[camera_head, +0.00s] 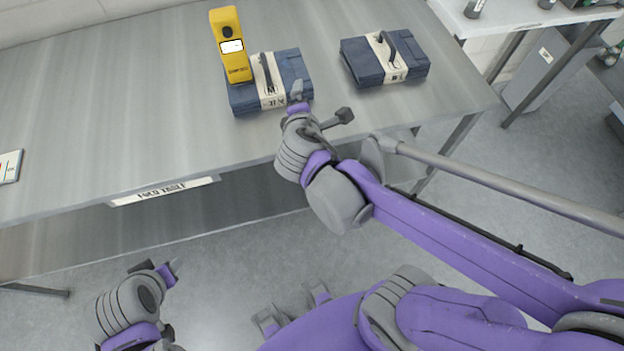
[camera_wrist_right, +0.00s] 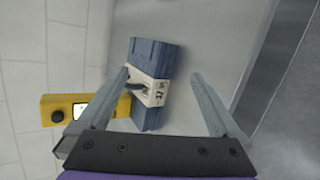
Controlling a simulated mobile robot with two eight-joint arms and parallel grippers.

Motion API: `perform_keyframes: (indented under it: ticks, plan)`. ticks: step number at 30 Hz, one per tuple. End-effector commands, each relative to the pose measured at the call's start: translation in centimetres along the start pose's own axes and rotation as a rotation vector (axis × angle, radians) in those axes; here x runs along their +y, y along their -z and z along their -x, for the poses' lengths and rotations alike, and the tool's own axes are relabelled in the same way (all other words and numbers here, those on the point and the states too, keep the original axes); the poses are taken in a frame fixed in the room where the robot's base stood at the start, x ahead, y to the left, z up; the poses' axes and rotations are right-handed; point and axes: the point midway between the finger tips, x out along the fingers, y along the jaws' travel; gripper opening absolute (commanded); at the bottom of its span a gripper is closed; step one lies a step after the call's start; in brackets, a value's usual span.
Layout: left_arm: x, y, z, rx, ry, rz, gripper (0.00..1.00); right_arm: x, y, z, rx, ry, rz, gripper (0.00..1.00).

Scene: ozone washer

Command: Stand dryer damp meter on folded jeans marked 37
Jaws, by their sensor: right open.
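The yellow damp meter (camera_head: 231,48) with a small white screen stands upright on the left part of the left folded jeans (camera_head: 241,97). The jeans are a blue bundle with a cream band and dark handle, and the band's mark looks like 37. In the right wrist view the meter (camera_wrist_right: 62,108) meets the jeans' top (camera_wrist_right: 150,54) and is partly hidden by a finger. My right gripper (camera_wrist_right: 160,76) is open and empty, at the jeans' near side and apart from the meter. My left gripper (camera_head: 172,300) looks open and empty, low in front of the table.
A second folded jeans bundle (camera_head: 360,67) with a band and handle lies to the right on the metal fold table (camera_head: 110,120). A small white card-like item (camera_head: 9,166) lies at the left. The table's left half is mostly clear.

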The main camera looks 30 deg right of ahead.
Motion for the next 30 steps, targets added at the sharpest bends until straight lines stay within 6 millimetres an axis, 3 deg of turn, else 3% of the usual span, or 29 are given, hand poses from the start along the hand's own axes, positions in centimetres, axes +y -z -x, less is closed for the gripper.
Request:
perform_keyframes:
  ticks: [3,6,10,16,30]
  plan:
    - [0.0,0.0,0.0,0.000,0.000,0.000,0.50,-6.2,-1.0,2.1,0.020,0.228,-0.471,1.00]
    - [0.0,0.0,0.0,0.000,0.000,0.000,0.50,-10.5,-0.4,4.3,0.015,0.411,-0.827,1.00]
    - [0.0,0.0,0.0,0.000,0.000,0.000,0.50,-13.8,1.1,6.9,-0.005,0.598,-1.158,1.00]
    - [0.0,0.0,0.0,0.000,0.000,0.000,0.50,-15.5,2.4,8.7,-0.026,0.727,-1.364,1.00]
    - [0.0,0.0,0.0,0.000,0.000,0.000,0.50,-15.5,2.5,8.8,-0.025,0.731,-1.370,1.00]
